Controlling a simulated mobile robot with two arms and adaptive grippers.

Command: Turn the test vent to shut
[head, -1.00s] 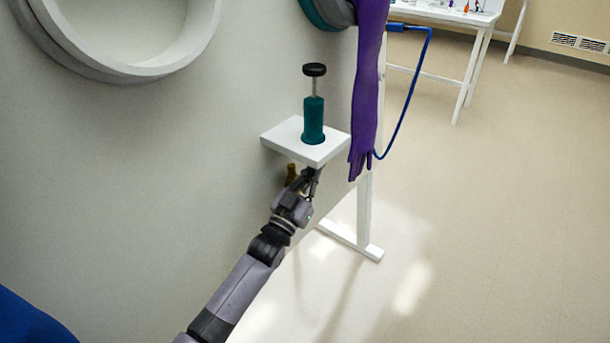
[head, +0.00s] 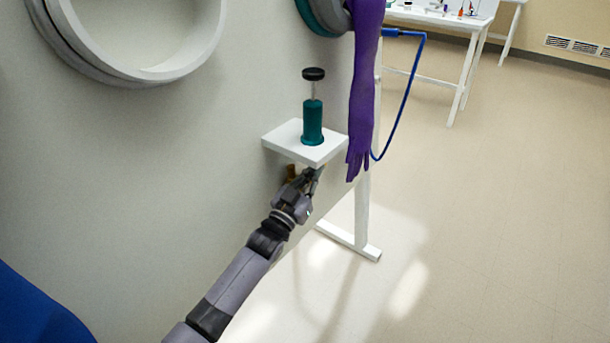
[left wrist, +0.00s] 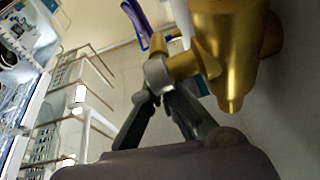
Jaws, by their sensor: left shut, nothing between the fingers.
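The test vent appears to be the brass fitting under a small white shelf. In the head view only a small brown-gold part of it (head: 291,172) shows, the rest hidden by the shelf and my gripper. In the left wrist view its gold body (left wrist: 232,45) is large at upper right, with a side stem ending in a grey tip (left wrist: 158,72). My left gripper (head: 314,174) is just below the shelf, beside the vent. In the left wrist view its fingers (left wrist: 160,92) are shut with nothing held, close to the grey tip; contact is unclear. My right gripper is out of view.
The white shelf (head: 279,137) carries a teal cylinder with a black knob (head: 312,118). A purple glove (head: 362,100) hangs just right of the shelf. A blue hose (head: 408,95) loops behind it. A white stand foot (head: 350,243) is below. The floor at right is open.

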